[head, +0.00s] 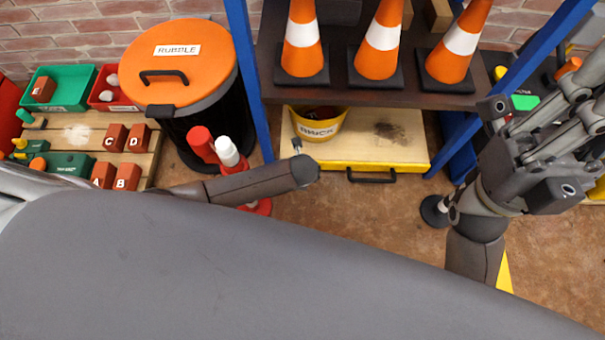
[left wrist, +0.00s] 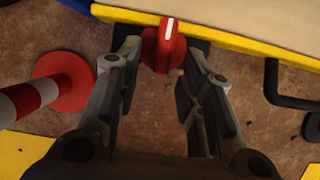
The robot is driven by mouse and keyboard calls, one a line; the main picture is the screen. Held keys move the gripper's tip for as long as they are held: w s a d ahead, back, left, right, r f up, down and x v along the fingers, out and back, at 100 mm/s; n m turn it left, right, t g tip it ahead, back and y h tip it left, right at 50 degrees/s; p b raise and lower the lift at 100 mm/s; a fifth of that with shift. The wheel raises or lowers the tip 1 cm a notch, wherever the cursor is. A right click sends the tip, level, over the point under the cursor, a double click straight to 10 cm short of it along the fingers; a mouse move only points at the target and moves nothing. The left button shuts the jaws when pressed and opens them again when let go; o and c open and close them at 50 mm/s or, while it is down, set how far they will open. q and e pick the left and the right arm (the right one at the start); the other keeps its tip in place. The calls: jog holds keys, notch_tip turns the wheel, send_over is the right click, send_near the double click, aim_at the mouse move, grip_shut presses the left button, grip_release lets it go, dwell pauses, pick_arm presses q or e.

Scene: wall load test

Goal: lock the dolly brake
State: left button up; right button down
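The dolly is a flat wooden board with a yellow edge (head: 345,163), low under the shelf in the head view; its edge also shows in the left wrist view (left wrist: 235,41). A red round knob (left wrist: 164,48) with a white pointer mark sits at that edge. The white mark points roughly straight up in the picture. My left gripper (left wrist: 163,57) is open, with one fingertip on each side of the knob; I cannot tell if they touch it. The knob is hidden in the head view. My right gripper (head: 575,100) is at the upper right, away from the dolly, its tips unclear.
A black handle (head: 371,178) juts from the dolly front. A red-and-white post (left wrist: 32,98) on a red base stands left of my left gripper. An orange-lidded rubble bin (head: 180,65), blue shelf posts (head: 247,75) and traffic cones (head: 379,45) stand behind.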

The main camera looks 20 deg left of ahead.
pick_arm(q)
jog(key=shift+w+f, duration=0.15)
jog(key=shift+f, duration=0.2)
grip_shut()
